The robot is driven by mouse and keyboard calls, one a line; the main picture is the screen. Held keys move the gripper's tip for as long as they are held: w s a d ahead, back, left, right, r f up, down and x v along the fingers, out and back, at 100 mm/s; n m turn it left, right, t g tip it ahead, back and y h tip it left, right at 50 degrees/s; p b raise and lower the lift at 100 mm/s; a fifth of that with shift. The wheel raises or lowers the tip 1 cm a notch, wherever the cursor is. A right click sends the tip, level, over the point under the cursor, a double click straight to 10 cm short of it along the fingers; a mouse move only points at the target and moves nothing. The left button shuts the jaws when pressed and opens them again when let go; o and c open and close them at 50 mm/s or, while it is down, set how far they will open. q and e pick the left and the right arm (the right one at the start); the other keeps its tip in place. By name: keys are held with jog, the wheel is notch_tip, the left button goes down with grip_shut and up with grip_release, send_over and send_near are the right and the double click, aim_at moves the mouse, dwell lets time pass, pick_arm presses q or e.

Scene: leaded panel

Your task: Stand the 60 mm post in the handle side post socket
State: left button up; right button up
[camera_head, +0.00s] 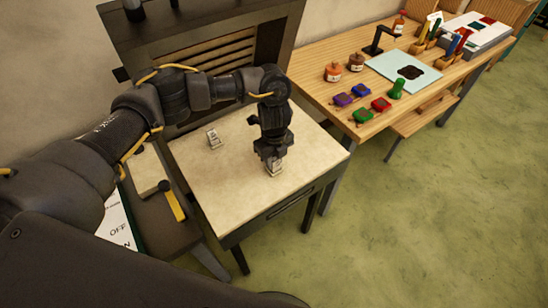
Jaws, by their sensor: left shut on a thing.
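My left gripper (272,158) comes down over the right part of the pale slab (235,192), fingers pointing down. It is shut on a small pale post (275,171), of which only the lower part shows below the fingers. Whether its foot touches the slab or sits in a socket cannot be told. Another small pale post (214,138) with dark marks stands on the slab at the back left. A dark handle bar (290,199) runs along the slab's front edge. No socket can be made out clearly. My right gripper is not in view.
A dark cabinet with louvred slats (205,60) stands behind the slab. On the left, a dark stand bears a pale block (146,170) and a yellow-handled tool (173,202). At right, a wooden bench (330,48) holds several jars and coloured pieces. The slab's left front is clear.

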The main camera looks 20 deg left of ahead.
aim_at(274, 159)
pick_arm(q)
jog(key=shift+d+f, duration=0.1)
jog(key=shift+f, duration=0.05)
jog(key=o, duration=1)
jog(key=shift+o, duration=0.2)
jog(key=shift+r, duration=0.35)
notch_tip(274, 159, up, 12)
jog(key=b, duration=0.1)
jog(key=shift+b, duration=0.4)
jog(key=shift+f, duration=0.1)
jog(key=shift+s+f, duration=0.1)
